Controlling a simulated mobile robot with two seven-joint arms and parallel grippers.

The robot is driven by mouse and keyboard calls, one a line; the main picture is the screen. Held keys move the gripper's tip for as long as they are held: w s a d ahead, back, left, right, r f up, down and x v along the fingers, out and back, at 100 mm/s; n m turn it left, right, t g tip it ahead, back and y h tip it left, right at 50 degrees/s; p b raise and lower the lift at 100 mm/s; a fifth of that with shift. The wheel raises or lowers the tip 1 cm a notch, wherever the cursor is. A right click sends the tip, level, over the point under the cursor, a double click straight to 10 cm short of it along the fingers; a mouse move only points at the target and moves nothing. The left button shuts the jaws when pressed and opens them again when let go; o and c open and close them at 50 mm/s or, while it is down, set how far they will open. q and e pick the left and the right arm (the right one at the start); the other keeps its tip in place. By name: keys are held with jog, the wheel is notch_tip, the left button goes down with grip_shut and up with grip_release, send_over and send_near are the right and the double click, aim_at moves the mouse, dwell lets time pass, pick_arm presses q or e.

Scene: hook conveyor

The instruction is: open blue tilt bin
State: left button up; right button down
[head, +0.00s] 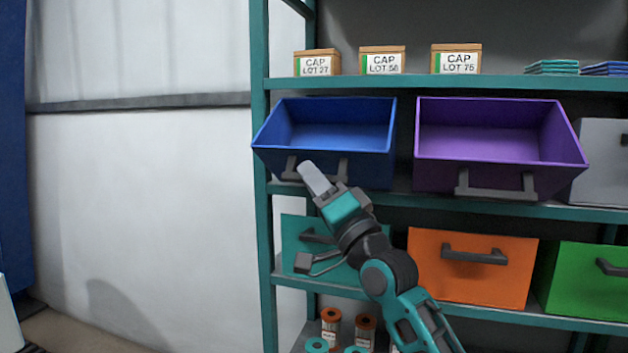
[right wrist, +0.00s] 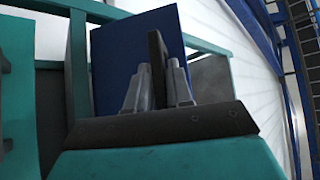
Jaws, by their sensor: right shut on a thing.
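The blue tilt bin (head: 325,152) is on the upper bin shelf at the left. It is tipped forward, with its open top and empty inside showing. Its dark handle (head: 343,168) is on the front face, partly hidden by my right gripper (head: 312,174). The right gripper is shut on this handle. In the right wrist view the two grey fingers stand on either side of the dark handle bar (right wrist: 156,50), in front of the blue face (right wrist: 115,68). My left gripper is not in view.
A purple bin (head: 480,170), also tipped open, sits just right of the blue one, with a grey bin (head: 598,165) beyond. Teal (head: 292,242), orange (head: 470,280) and green (head: 590,290) bins are shut below. Boxes stand on the top shelf (head: 400,84). Left of the rack is clear.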

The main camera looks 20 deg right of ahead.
jog(key=shift+f, duration=0.15)
jog(key=c, duration=1.1)
grip_release()
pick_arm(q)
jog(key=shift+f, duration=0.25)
pick_arm(e)
jog(key=v, duration=1.3)
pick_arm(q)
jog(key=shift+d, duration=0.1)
